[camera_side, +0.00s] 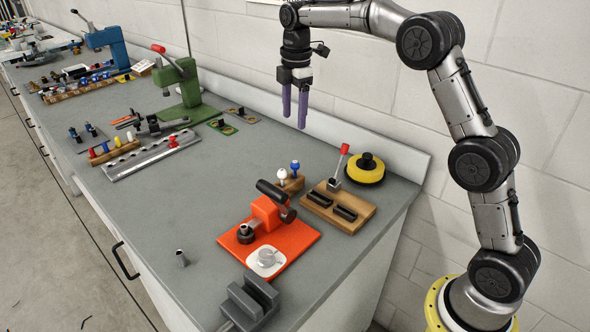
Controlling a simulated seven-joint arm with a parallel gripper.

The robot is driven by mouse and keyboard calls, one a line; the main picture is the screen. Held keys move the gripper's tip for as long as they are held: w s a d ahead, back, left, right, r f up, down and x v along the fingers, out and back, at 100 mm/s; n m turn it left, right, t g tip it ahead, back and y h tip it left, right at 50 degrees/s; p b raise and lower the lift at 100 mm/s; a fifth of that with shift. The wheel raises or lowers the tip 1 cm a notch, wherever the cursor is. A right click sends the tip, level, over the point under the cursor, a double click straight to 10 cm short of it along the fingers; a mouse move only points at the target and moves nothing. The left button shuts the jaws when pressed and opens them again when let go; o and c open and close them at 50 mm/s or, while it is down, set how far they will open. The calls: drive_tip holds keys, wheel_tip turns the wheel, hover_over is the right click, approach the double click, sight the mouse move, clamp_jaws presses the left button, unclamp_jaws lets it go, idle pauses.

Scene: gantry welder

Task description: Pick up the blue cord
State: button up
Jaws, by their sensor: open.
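My gripper (295,108) hangs above the back of the grey bench, with its two purple fingers pointing down. The fingers are apart and nothing shows between them. I cannot make out a blue cord in this view. A small blue-topped piece (295,167) stands beside a white-topped one on a small wooden block (290,184), below my gripper and well apart from it. A blue peg (105,147) stands in a wooden strip at the left.
An orange fixture (293,240) with a black handle, a wooden block with black slots (325,212), a yellow disc (365,175) and a dark grey block (248,303) crowd the near end. A green press (188,105) and blue press (110,45) stand farther back.

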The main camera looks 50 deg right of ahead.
sight(295, 162)
drive_tip(key=shift+g, duration=0.3)
drive_tip(key=f, duration=1.6)
drive_tip(key=shift+w+d+f, duration=0.1)
drive_tip(key=shift+w+d, duration=0.05)
drive_tip(key=shift+d, duration=0.15)
clamp_jaws()
